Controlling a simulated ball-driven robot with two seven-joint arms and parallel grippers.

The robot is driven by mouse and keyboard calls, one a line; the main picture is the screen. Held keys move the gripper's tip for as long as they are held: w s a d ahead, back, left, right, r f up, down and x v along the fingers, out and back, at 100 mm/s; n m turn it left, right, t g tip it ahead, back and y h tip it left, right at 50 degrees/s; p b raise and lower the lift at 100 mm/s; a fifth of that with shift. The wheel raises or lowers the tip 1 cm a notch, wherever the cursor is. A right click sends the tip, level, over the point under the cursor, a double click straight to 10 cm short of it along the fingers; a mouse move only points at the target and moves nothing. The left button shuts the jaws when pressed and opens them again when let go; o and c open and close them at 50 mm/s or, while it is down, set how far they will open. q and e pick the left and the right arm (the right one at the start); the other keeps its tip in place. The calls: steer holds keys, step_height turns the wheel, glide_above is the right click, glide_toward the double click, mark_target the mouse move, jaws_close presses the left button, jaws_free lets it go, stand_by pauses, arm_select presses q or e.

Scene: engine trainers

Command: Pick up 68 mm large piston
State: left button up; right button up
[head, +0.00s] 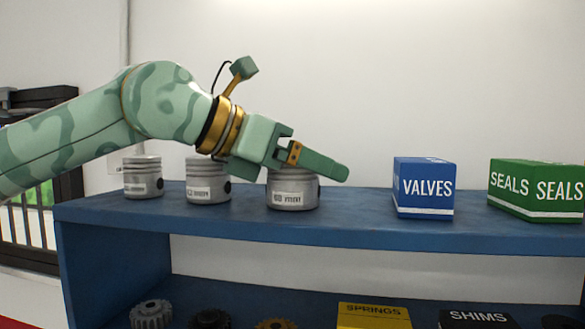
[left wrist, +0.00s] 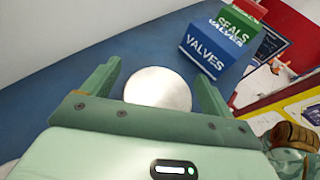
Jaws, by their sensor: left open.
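The 68 mm large piston (head: 293,195) is a silver cylinder with a white label, upright on the blue shelf, the rightmost of three pistons. Its round pale top (left wrist: 158,89) shows in the left wrist view between my two green fingers. My left gripper (head: 322,164) is open, its fingers reaching over the piston's top in the head view. In the left wrist view my left gripper (left wrist: 156,70) has one finger on each side of the piston, with small gaps visible. The near finger hides part of the piston's top in the head view. My right gripper is not seen.
Two smaller pistons (head: 208,180) (head: 143,177) stand to the left on the blue shelf (head: 350,225). A blue VALVES box (head: 424,188) and a green SEALS box (head: 537,190) stand to the right. Gears, a yellow SPRINGS box (head: 373,315) and a black SHIMS box (head: 477,319) are below.

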arm_select(q)
steer(key=shift+w+d+f, duration=0.15)
steer(key=shift+d, duration=0.05)
steer(key=shift+a, duration=0.25)
steer(key=c, duration=1.3)
steer(key=shift+d, duration=0.1)
